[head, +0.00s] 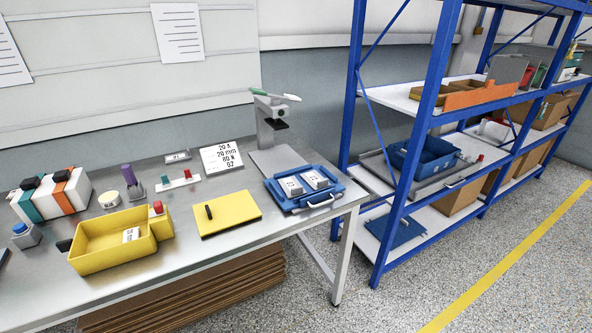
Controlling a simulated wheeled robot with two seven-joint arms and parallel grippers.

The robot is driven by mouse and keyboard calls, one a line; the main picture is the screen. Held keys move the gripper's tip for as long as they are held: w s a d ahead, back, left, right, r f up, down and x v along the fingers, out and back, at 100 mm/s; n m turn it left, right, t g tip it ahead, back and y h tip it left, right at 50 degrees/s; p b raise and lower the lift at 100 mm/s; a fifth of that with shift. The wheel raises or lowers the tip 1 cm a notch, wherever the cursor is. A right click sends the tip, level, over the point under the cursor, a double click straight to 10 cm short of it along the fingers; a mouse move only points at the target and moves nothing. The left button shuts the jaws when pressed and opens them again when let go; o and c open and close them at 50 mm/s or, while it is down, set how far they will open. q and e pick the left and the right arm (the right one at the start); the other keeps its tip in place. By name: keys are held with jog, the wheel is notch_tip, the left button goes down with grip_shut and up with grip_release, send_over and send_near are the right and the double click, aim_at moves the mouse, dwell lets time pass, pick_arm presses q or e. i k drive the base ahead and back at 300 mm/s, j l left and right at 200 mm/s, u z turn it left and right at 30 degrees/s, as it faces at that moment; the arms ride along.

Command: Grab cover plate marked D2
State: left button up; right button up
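I cannot pick out a cover plate marked D2 for certain. Two pale, block-like pieces with small dark-edged labels, a left piece (291,186) and a right piece (315,179), lie side by side in a blue tray (329,201) at the bench's right end. Their markings are too small to read. A white card (221,157) behind the yellow mat shows "20 A", "20 mm" and a last line that looks like "D2" or "02". A small white labelled piece (131,235) lies in the yellow bin (103,261); its print is unreadable. Neither gripper is in view.
A grey press (269,122) with a green-tipped handle stands behind the tray. A blue shelf rack (412,152) stands right of the bench. Floor between them is clear.

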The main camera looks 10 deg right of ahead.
aim_at(313, 179)
jog(key=i+l+u, duration=0.15)
jog(key=l+u, duration=0.2)
jog(key=i+l+u, duration=0.15)
jog(key=l+u, duration=0.2)
jog(key=l, duration=0.15)
jog(key=l+u, duration=0.35)
jog(key=i+l, duration=0.05)
jog(key=l, duration=0.05)
